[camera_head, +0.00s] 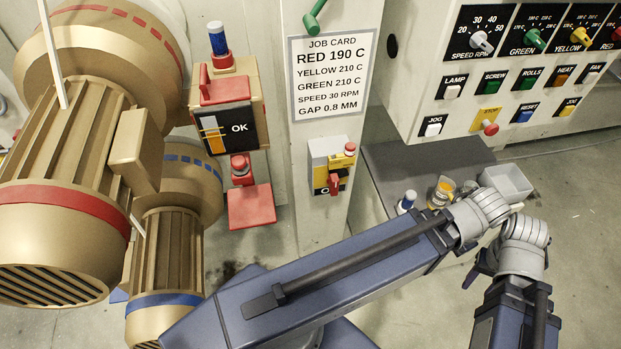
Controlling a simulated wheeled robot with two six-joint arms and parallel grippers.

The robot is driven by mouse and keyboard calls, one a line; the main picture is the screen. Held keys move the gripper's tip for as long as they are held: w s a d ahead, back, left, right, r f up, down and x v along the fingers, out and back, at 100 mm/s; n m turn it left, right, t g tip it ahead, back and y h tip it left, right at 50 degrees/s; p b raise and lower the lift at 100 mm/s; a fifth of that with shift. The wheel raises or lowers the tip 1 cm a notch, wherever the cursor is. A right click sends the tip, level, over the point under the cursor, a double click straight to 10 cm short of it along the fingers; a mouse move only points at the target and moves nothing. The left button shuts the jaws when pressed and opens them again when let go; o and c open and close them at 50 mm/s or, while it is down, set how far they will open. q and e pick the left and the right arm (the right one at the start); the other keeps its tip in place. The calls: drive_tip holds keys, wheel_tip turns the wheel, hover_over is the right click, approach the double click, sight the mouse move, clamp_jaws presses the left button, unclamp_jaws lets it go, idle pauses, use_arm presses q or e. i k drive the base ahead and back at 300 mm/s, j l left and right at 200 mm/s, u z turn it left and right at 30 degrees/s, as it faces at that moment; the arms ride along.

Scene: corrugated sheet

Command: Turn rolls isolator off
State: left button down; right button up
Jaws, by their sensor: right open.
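A small grey isolator box (319,150) with a yellow and black plate is fixed to the pale column below the job card. A red rotary handle (334,184) sits low on its front and points roughly downward. A red button (350,148) is at its upper right. The handle covers part of the plate's lettering. Of my right gripper, only a dark blue part (482,266) shows beside the grey wrist joints, at lower right, well away from the isolator. It is open, and nothing is seen in it. My left gripper is out of view.
An OK display box (226,127) with red parts hangs left of the column. Gold motors (65,170) fill the left side. A control panel (500,75) with knobs and buttons is at upper right. A grey bench (410,160) holds small containers and a grey tray (507,182).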

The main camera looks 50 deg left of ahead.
sight(332, 180)
drive_tip(key=u, duration=1.35)
